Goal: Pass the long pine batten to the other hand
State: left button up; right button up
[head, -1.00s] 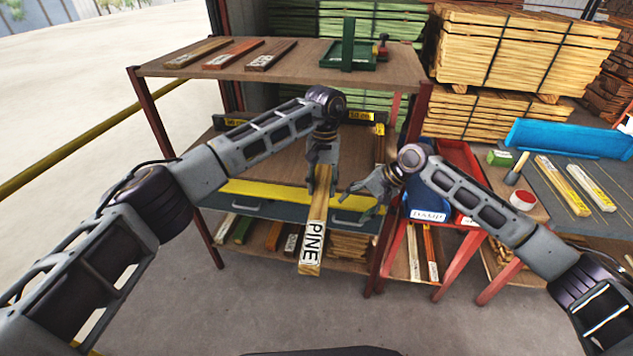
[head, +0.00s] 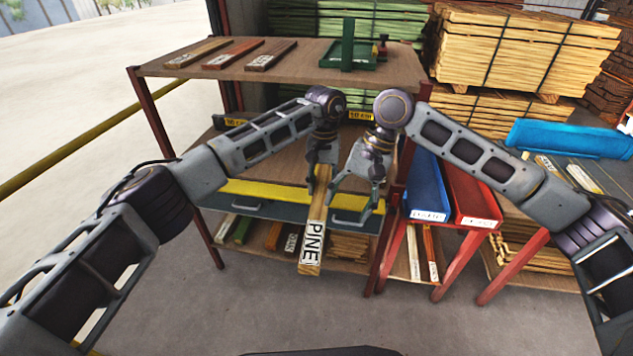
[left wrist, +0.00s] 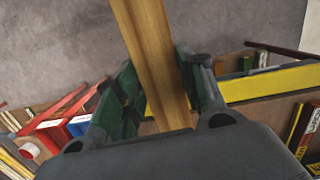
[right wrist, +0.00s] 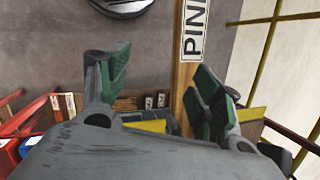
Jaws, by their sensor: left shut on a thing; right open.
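The long pine batten (head: 313,235) is light wood with a white PINE label at its near end. My left gripper (head: 318,182) is shut on its far part and holds it out in front of the shelf. In the left wrist view the batten (left wrist: 155,55) runs between the left fingers (left wrist: 163,95). My right gripper (head: 352,205) is open, just right of the batten. In the right wrist view the batten (right wrist: 188,75) passes by the right-hand finger, and the open right gripper (right wrist: 155,80) has its palm side towards it. I cannot tell whether that finger touches it.
A wooden shelf rack (head: 395,70) holds several labelled boards and a green tray (head: 335,60) on top. A blue bin (head: 427,190) and a red bin (head: 470,190) stand right of the right gripper. Open floor (head: 230,315) lies in front.

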aim_at(323, 183)
jog(key=a+r+n+t+h, duration=0.1)
jog(key=a+r+n+h, duration=0.1)
jog(key=a+r+h, duration=0.2)
jog(key=shift+w+a+r+n+t, duration=0.35)
jog(key=shift+a+r, duration=0.4)
jog(key=shift+a, duration=1)
jog(key=shift+s, duration=0.1)
jog(key=shift+f, duration=6)
jog(key=c, duration=1.3)
pick_arm(q)
jog(key=o, duration=1.3)
jog(key=shift+r, duration=0.15)
jog(key=shift+w+d+r, duration=0.1)
jog(key=shift+w+r, duration=0.15)
jog(key=shift+r, duration=1.7)
jog(key=shift+w+r, duration=0.25)
jog(key=shift+r, duration=1.65)
jog(key=shift+w+d+r, duration=0.1)
jog(key=shift+w+r, duration=0.15)
jog(key=shift+r, duration=1.7)
